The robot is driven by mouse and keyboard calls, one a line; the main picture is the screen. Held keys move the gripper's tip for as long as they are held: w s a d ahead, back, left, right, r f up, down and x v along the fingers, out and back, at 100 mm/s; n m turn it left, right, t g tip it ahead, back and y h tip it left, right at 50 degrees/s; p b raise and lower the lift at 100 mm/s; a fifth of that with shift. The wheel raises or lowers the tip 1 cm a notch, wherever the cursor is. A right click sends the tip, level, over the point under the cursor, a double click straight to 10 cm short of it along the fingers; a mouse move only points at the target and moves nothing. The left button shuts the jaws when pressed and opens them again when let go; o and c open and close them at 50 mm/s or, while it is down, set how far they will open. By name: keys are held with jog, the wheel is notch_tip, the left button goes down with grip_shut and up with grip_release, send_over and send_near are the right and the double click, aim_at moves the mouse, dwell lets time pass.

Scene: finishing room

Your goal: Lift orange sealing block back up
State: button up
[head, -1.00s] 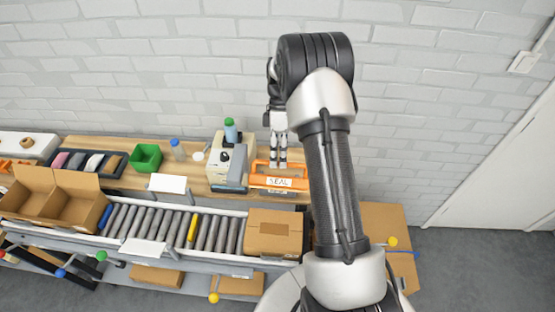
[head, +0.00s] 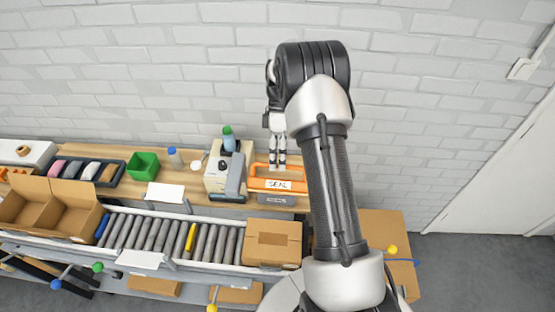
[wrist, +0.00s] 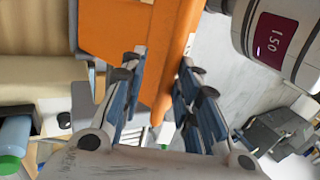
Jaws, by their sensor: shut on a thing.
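The orange sealing block (head: 268,184) bears a white SEAL label and sits above a dark grey base (head: 276,199) on the workbench. My gripper (head: 278,166) reaches down from above and is shut on the upper part of the block. In the wrist view, the orange block (wrist: 145,45) runs between the blue-padded fingers of my gripper (wrist: 160,68). The exact grip contact is partly hidden by the fingers. Whether the block clears the base fully is hard to tell.
A beige machine (head: 217,178) with a grey arm stands close left of the block. A green bin (head: 144,163) is farther left. A roller conveyor (head: 165,237) with a closed carton (head: 273,243) runs in front. The brick wall (head: 430,130) is behind.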

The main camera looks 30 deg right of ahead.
jog(key=shift+o, duration=1.1)
jog(key=shift+w+d, duration=0.15)
jog(key=shift+d, duration=0.05)
jog(key=shift+r, duration=0.1)
jog(key=v, duration=1.1)
jog(key=shift+r, duration=0.4)
jog(key=shift+w, duration=0.1)
